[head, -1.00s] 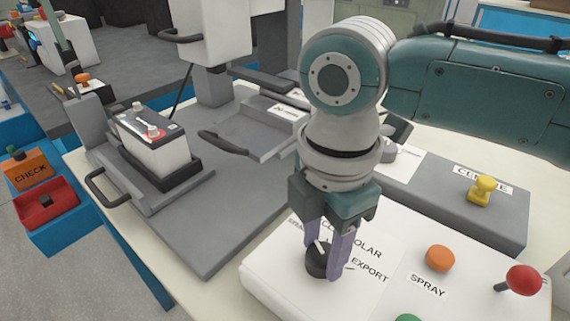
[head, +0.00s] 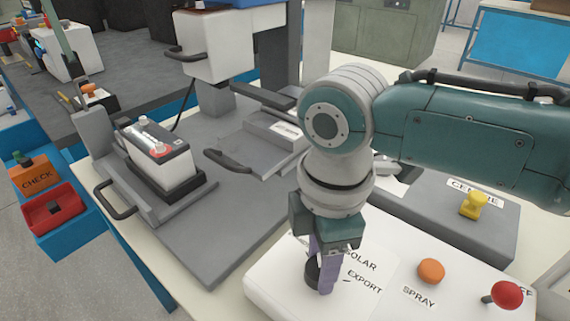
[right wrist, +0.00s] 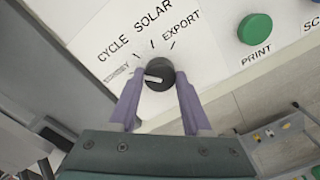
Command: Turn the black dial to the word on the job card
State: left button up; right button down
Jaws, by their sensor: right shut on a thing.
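The black dial (right wrist: 163,65) sits on a white panel (right wrist: 205,50) in the right wrist view. Its white pointer points left, toward a small leftmost word that I cannot read clearly. CYCLE, SOLAR and EXPORT follow around the dial to the right. My right gripper (right wrist: 160,97) is shut on the dial, one purple finger on each side. In the head view the right gripper (head: 322,272) hides part of the dial (head: 312,274) and some of the words. I cannot make out a readable job card. My left gripper is not in view.
An orange button (head: 431,271) and a red-knobbed lever (head: 508,295) stand right of the dial. A green PRINT button (right wrist: 254,28) is near it. A yellow knob (head: 473,205) is on the grey box behind. A battery (head: 160,165) stands in a holder at left.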

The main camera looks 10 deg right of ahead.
jog(key=m+p, duration=0.3)
jog(key=m, duration=0.1)
jog(key=shift+r+m, duration=0.15)
jog(key=shift+m, duration=0.25)
jog(key=m+p, duration=0.1)
jog(key=m, duration=0.3)
jog(key=shift+m+p, duration=0.3)
jog(key=shift+p, duration=0.1)
jog(key=m+p, duration=0.1)
jog(key=m, duration=0.2)
jog(key=shift+m, duration=0.3)
jog(key=m, duration=0.2)
jog(key=shift+m+p, duration=0.3)
jog(key=m, duration=0.3)
jog(key=shift+m, duration=0.3)
jog(key=shift+m+p, duration=0.3)
jog(key=shift+m, duration=0.3)
